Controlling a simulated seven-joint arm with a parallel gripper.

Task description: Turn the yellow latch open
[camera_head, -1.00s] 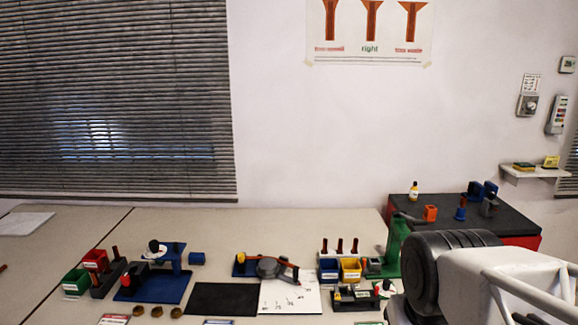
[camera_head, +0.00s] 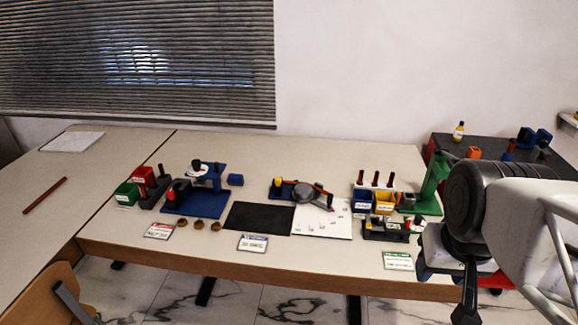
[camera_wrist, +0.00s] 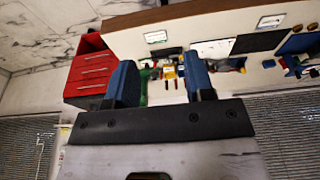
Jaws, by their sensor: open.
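A gauge fixture on the table has a grey round body (camera_head: 306,193), an orange-red bar and a small yellow part (camera_head: 278,183) at its left end. Another small yellow part (camera_head: 373,222) is on a dark fixture (camera_head: 388,232) near the front edge. I cannot tell which of these is the yellow latch, or how it is turned. My gripper (camera_wrist: 160,78) shows in the wrist view with two blue fingers wide apart and nothing between them. It is well away from the table's things.
Yellow and blue bins (camera_head: 384,202) and a green stand (camera_head: 432,185) are right of the gauge. A black mat (camera_head: 258,218) and a blue fixture (camera_head: 205,202) are left of it. A red drawer cabinet (camera_wrist: 90,75) stands beside the table. The table's left part is mostly clear.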

